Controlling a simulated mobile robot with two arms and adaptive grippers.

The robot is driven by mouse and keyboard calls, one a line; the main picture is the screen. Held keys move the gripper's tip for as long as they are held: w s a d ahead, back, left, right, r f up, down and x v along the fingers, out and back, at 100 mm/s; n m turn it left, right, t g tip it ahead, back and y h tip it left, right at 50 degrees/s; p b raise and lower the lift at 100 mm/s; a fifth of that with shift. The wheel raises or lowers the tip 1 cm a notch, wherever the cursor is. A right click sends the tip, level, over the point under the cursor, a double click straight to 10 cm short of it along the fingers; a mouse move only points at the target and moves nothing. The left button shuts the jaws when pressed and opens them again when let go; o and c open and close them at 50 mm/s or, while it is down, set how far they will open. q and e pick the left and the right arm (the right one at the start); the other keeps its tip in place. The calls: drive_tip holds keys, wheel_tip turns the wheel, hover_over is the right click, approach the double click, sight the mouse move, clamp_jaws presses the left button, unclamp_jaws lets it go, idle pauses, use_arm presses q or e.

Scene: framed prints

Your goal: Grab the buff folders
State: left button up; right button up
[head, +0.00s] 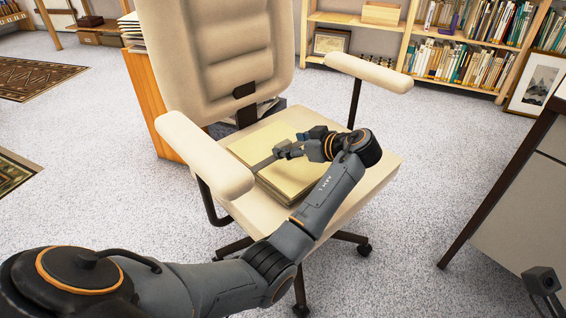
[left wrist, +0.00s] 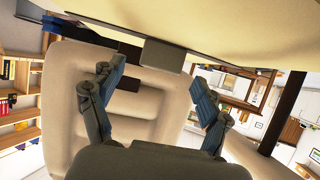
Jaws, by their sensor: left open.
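The buff folders (head: 290,182) lie as a flat stack on the cream seat of the office chair (head: 215,45). A dark band or strap seems to cross the stack. My left gripper (head: 285,150) is over the far part of the stack, close to its top. Whether it touches the folders I cannot tell. In the left wrist view the two fingers of my left gripper (left wrist: 155,95) stand wide apart with nothing between them. A buff surface fills the top of that view, and the chair back shows behind the fingers.
The chair's left armrest (head: 205,155) and right armrest (head: 368,72) flank the seat. My left arm reaches over the seat's front edge. A wooden cabinet (head: 150,100) stands behind the chair. Bookshelves (head: 460,45) line the back, and a desk (head: 520,190) stands at right.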

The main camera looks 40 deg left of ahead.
use_arm(q)
drive_tip(key=shift+x, duration=0.95)
drive_tip(key=shift+c, duration=0.2)
clamp_jaws()
drive_tip(key=shift+r, duration=0.15)
